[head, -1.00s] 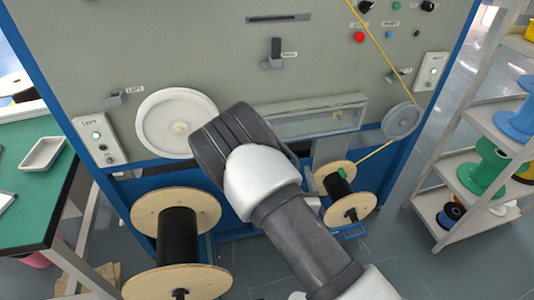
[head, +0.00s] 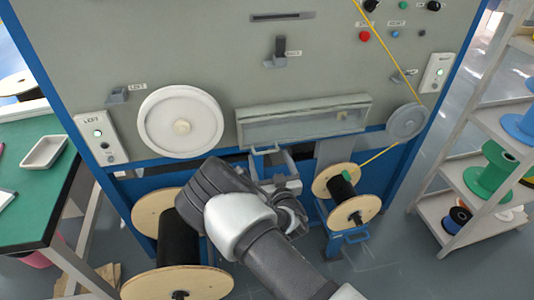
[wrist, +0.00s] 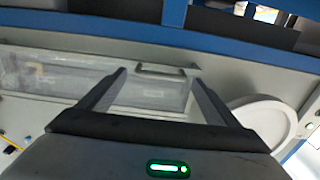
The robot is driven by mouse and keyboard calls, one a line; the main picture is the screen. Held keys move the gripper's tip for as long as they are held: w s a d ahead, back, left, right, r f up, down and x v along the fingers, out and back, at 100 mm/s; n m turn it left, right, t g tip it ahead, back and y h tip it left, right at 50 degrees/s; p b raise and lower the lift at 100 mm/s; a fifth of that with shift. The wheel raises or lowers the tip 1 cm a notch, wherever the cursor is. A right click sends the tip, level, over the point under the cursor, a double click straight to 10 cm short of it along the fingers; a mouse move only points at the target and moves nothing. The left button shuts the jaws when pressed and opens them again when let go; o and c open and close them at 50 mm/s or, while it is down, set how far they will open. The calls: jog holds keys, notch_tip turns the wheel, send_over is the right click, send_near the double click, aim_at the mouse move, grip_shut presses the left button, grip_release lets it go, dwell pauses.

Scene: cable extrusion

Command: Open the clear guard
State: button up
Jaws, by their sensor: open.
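The clear guard (head: 303,121) is a long transparent cover on the grey machine front, between the large white wheel and the small grey wheel. It looks closed. In the wrist view the guard (wrist: 75,82) appears upside down, with a pale bracket-like handle (wrist: 168,69) at its edge near the white wheel. My gripper (wrist: 160,78) is open and empty, its two fingers spread below the guard and pointing at that handle. In the head view my gripper (head: 270,158) is just below the guard's lower left part. Whether the fingertips touch the guard is unclear.
The white wheel (head: 180,122) is left of the guard, the grey wheel (head: 405,121) with a yellow cable right. A blue beam (head: 225,155) runs below. Wooden spools (head: 165,212) and (head: 346,181) stand under it. A green table (head: 30,190) is left, a shelf (head: 455,178) right.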

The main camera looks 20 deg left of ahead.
aim_at(267, 152)
jog(key=shift+x, duration=2.15)
jog(key=shift+c, duration=0.5)
jog(key=shift+d, duration=0.1)
jog(key=c, duration=1.2)
jog(key=shift+r, duration=0.1)
